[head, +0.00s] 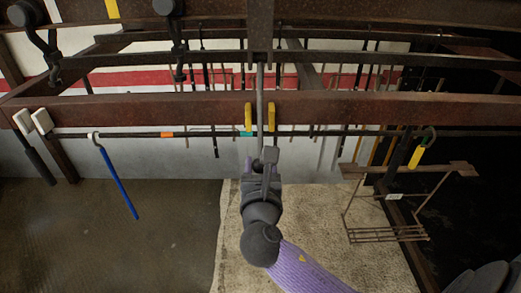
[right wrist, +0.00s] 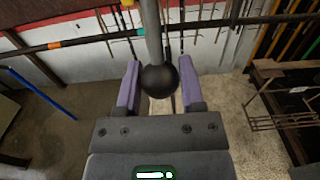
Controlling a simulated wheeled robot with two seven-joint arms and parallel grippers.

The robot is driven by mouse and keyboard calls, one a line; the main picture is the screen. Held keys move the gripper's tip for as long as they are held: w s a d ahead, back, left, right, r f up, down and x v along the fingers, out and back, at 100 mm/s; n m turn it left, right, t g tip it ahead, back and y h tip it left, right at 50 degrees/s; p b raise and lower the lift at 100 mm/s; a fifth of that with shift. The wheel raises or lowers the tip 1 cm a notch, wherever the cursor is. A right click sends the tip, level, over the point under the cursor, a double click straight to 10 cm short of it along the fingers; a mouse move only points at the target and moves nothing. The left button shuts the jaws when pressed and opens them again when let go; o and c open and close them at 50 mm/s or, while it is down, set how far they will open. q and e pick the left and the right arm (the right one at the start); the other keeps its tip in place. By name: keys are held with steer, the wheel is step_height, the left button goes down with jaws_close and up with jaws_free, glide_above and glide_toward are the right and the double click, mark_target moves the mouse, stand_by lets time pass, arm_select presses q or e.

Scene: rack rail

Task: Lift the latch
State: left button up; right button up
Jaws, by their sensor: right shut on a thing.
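The latch is a grey upright rod (head: 260,100) that comes down from a dark bracket on the rusty beams, between two yellow pieces. In the right wrist view the latch ends in a black ball (right wrist: 159,82). My right gripper (head: 261,163) is below the front beam at the rod's lower end, its purple arm coming from the lower right. In the right wrist view its purple fingers (right wrist: 160,75) stand on both sides of the ball, shut on the latch. The ball is mostly hidden by the gripper in the head view. My left gripper is not in view.
A rusty front beam (head: 170,108) and a thin dark rail (head: 330,132) cross above the gripper. A blue rod (head: 118,183) hangs left, a yellow-handled hook (head: 417,156) right. A wire rack (head: 388,235) stands right. Several thin rods hang behind. The floor at lower left is clear.

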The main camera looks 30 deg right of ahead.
steer(key=shift+s+a+r+p, duration=0.3)
steer(key=shift+s+a+r, duration=0.15)
steer(key=shift+s, duration=0.25)
steer(key=s+a+r+p, duration=0.4)
steer(key=s+r, duration=0.4)
steer(key=r, duration=0.1)
steer(key=shift+a, duration=0.4)
steer(key=o, duration=1)
steer(key=shift+a, duration=0.1)
steer(key=shift+o, duration=0.2)
steer(key=shift+f, duration=0.1)
